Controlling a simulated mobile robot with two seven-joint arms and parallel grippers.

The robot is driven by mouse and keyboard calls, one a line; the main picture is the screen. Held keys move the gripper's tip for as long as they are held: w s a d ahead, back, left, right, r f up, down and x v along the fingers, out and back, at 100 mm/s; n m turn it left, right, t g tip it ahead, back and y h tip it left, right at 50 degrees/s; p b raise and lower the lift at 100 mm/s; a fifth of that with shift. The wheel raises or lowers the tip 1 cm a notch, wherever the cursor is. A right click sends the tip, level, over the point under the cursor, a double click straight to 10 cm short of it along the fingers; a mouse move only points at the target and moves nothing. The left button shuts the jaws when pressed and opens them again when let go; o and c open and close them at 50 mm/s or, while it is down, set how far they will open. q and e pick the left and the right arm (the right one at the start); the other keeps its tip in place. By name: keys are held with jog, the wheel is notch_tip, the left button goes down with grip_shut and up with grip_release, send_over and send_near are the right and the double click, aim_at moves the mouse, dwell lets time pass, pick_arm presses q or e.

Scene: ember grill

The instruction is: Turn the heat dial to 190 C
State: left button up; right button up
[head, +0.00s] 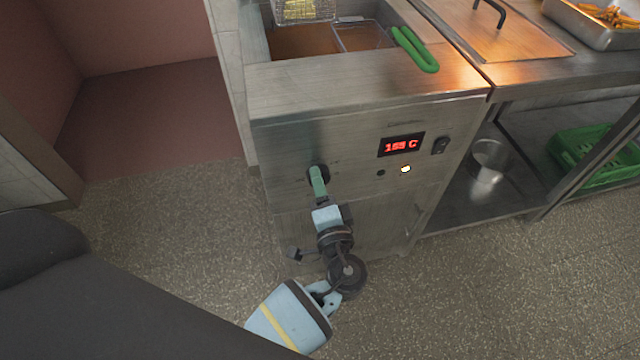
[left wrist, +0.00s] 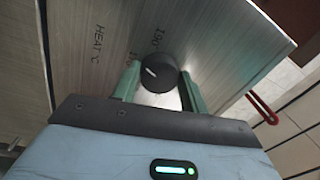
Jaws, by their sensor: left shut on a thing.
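The heat dial (left wrist: 157,72) is a round black knob with a white pointer line, on the steel front panel (head: 345,135) of the fryer. Markings "HEAT °C" and "190" show on the panel in the left wrist view; other numbers are partly hidden. The red display (head: 401,145) seems to read 155 C, though its digits are blurred. My left gripper (head: 317,180) has its green fingers on either side of the dial, shut on it. In the head view the fingers hide most of the dial. My right gripper is not in view.
A black switch (head: 440,145) and a lit indicator (head: 405,169) sit right of the dial. A green basket handle (head: 415,48) lies on the fryer top. A metal pot (head: 489,160) and a green crate (head: 590,155) stand on the lower shelf. The floor at left is clear.

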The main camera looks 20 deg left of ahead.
pick_arm(q)
jog(key=shift+r+m+t+h+p, duration=0.2)
jog(key=shift+m+p, duration=0.55)
jog(key=shift+m, duration=1.25)
jog(key=shift+r+m+t+h+p, duration=0.15)
jog(key=shift+m+p, duration=0.6)
jog(key=shift+m, duration=1.25)
jog(key=shift+f, duration=0.1)
jog(key=o, duration=0.9)
jog(key=shift+o, duration=0.4)
jog(key=shift+f, duration=0.1)
